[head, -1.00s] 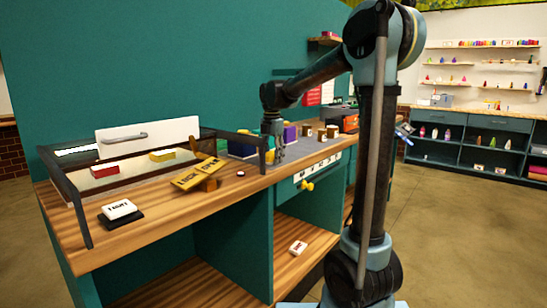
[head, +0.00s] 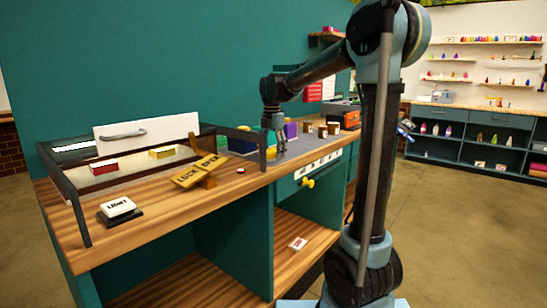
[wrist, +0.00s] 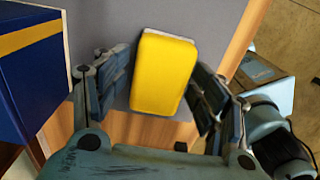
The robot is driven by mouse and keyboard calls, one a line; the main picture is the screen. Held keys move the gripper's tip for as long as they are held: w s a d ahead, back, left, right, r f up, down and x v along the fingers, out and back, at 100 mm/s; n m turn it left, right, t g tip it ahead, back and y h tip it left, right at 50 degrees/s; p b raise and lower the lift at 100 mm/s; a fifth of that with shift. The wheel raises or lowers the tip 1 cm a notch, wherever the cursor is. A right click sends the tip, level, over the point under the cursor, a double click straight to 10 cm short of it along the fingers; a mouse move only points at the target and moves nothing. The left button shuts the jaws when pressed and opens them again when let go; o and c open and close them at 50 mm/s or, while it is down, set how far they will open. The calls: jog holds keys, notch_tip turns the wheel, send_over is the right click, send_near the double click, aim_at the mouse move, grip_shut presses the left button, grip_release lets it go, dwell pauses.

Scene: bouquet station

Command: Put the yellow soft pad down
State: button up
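The yellow soft pad (wrist: 163,72) lies on the grey mat (wrist: 110,22) near the wooden edge of the bench, in the wrist view. My gripper (wrist: 163,75) is open above it, with one finger on each side. Narrow gaps seem to show between the fingers and the pad. In the head view my gripper (head: 275,148) hangs low over the bench top beside the dark frame's post. I cannot make out the pad there.
A blue box with a yellow stripe (wrist: 30,62) stands close to the left finger. The lock/open sign (head: 200,171) and dark-framed tray (head: 75,200) are at left.

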aim_at(272, 150)
notch_tip(272, 150, up, 12)
jog(key=shift+f, duration=0.25)
jog(key=s+d+f+m+t, duration=0.1)
jog(key=s+d+f+m, duration=1)
jog(key=s+d+m, duration=0.4)
jog(key=s+d+f+m, duration=0.3)
jog(key=s+f+m, duration=0.3)
jog(key=s+f, duration=0.2)
jog(key=s+d+f+m+t, duration=0.1)
jog(key=s+d+f+m, duration=0.3)
jog(key=s+f+m, duration=0.3)
notch_tip(272, 150, down, 5)
jog(key=shift+s+r, duration=0.15)
jog(key=shift+s, duration=0.75)
jog(key=shift+w+f, duration=0.2)
jog(key=shift+w, duration=0.35)
